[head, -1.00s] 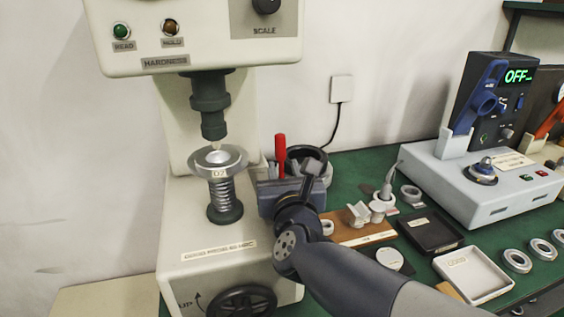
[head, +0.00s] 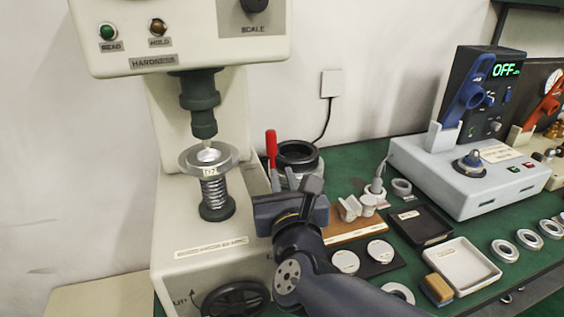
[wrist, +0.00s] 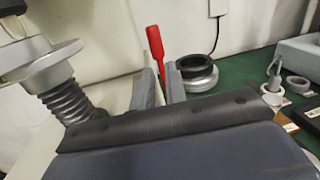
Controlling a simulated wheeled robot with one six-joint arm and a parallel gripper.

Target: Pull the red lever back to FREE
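The red lever (head: 271,148) stands almost upright beside the right side of the hardness tester (head: 190,235). In the wrist view, the lever (wrist: 155,46) rises beyond my gripper's two grey fingers. My gripper (wrist: 162,78) is open, with a narrow gap between the fingers. The lever's lower end lines up with this gap, and its foot is hidden. I cannot tell whether the fingers touch it. No FREE mark is readable.
A wooden block with white pieces (head: 358,208), a black tray (head: 422,226) and a white tray (head: 462,265) lie right.

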